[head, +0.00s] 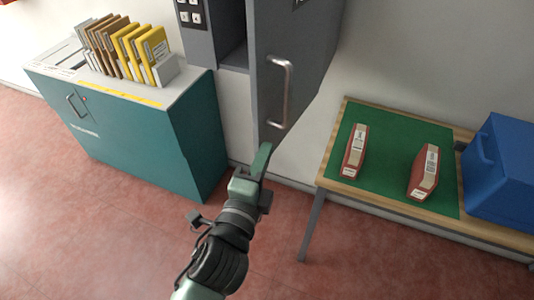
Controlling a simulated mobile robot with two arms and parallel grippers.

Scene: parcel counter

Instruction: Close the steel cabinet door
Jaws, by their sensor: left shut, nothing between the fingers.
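The steel cabinet (198,32) is a grey unit on the wall at the top middle. Its grey door (268,75) stands open, swung out to the right, with part of the dark inside showing at its left. A silver bar handle (287,92) is on the door. My left gripper (263,158) is shut and empty, just below the door's lower edge. I cannot tell whether it touches the door. My right gripper is not in view.
A teal cabinet (135,125) with yellow and brown folders (130,48) stands at the left. At the right, a wooden table (340,130) holds a green mat (390,160), two red boxes (356,152) and a blue bin (505,170). The red floor in front is clear.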

